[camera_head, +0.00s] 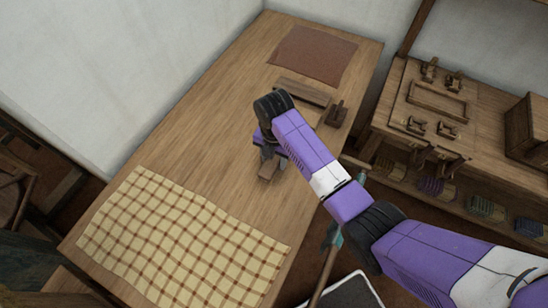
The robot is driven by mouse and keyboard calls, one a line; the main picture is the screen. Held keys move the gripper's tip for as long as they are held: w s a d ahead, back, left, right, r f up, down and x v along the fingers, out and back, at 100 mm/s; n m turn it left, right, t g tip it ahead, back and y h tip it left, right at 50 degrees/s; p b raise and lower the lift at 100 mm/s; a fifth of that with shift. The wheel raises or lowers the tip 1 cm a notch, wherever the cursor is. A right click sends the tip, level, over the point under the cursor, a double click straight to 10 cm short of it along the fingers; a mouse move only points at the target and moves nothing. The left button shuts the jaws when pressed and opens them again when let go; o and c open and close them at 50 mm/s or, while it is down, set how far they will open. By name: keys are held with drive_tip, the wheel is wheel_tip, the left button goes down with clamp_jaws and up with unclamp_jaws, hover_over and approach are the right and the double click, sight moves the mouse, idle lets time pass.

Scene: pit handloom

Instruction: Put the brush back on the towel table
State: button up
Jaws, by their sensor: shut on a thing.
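My gripper (268,164) is over the middle of the long wooden table (190,140), pointing down. It is shut on a small brown wooden piece, which looks like the brush (267,173). The brush is low over the table top; I cannot tell whether it touches the wood. My gripper and wrist hide part of it, and its bristles cannot be made out. A yellow and brown checked towel (180,245) lies flat on the near end of the same table, in front of the gripper and to its left.
A reddish-brown cloth (312,55) lies at the table's far end. A wooden bar (303,92) and a small wooden block (337,114) lie behind my gripper. A bench (400,85) with wooden fittings stands right. Bare table lies left of the gripper.

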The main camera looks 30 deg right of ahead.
drive_tip(key=o, duration=1.5)
drive_tip(key=shift+c, duration=0.2)
wheel_tip(320, 180, up, 12)
drive_tip(key=shift+r+p, duration=0.2)
drive_tip(key=shift+p, duration=0.1)
